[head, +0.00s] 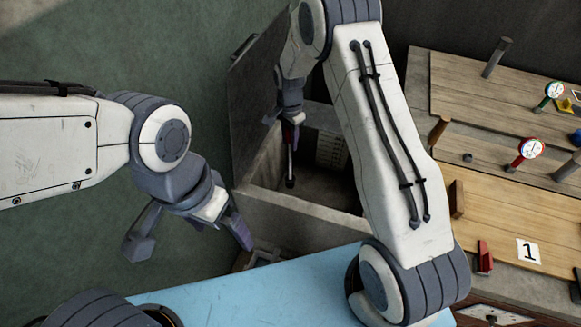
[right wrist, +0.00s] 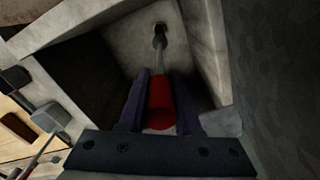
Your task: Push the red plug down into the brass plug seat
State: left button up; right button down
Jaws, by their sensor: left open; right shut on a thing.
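The red plug (right wrist: 160,100) shows in the right wrist view as a red cylindrical grip with a thin grey rod and a dark end. My right gripper (right wrist: 162,76) is shut on the red grip. The dark end appears at or just above the small brass plug seat (right wrist: 160,25); I cannot tell how deep it sits. In the head view my right gripper (head: 290,118) reaches down into the concrete basin (head: 300,208), with the plug's rod (head: 290,165) hanging below it. My left gripper (head: 190,243) is open and empty, left of the basin.
Basin walls stand close around my right gripper. A wooden bench (head: 500,205) with gauges, posts and a card marked 1 (head: 528,251) is at the right. A blue surface (head: 270,290) is in front. Green floor (head: 60,230) lies open at the left.

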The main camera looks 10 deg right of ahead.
jog(key=b, duration=0.7)
send_over(290, 179)
notch_tip(290, 179, down, 9)
jog(key=f+b, duration=0.4)
jog(key=f, duration=0.1)
jog(key=f+b, duration=0.4)
jog(key=f, duration=0.1)
jog(key=shift+w+d+f, duration=0.1)
jog(key=shift+w+f, duration=0.1)
jog(key=shift+f, duration=0.2)
pick_arm(q)
notch_tip(290, 179, down, 18)
jog(key=shift+r, duration=0.35)
